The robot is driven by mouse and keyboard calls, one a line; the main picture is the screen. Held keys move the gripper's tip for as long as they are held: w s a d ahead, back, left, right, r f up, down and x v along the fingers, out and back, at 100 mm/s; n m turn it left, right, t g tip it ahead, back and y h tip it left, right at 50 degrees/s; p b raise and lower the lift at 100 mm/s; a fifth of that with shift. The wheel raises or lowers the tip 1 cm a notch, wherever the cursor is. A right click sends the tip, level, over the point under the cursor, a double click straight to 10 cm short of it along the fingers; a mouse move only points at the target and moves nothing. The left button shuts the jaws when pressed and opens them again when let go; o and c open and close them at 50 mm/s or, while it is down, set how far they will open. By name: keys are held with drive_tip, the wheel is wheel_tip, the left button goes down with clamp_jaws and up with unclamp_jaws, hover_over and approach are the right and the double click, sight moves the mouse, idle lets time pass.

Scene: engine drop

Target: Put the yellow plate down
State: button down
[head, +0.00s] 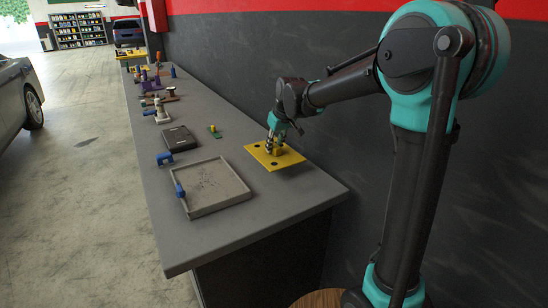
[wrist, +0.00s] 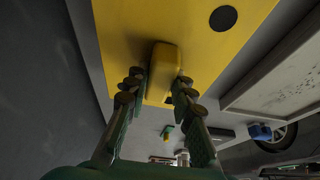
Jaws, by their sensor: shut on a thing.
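The yellow plate (head: 289,160) is a flat square with dark round holes and a raised yellow block as its handle (wrist: 162,75). In the head view it is at the right part of the grey workbench, near the wall. My gripper (head: 273,140) comes down from above and is shut on the handle. In the wrist view the two fingers (wrist: 158,88) lie on either side of the handle, and the plate (wrist: 200,45) fills the upper middle. I cannot tell whether the plate touches the bench top or hangs just above it.
Several tools line the far bench. The dark wall is close on the right.

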sight(274, 156)
drive_tip(key=shift+f, duration=2.45)
drive_tip(key=c, duration=1.3)
unclamp_jaws()
drive_tip(key=v, duration=1.2)
drive_tip(key=shift+r, duration=0.1)
drive_tip(key=shift+a, duration=0.1)
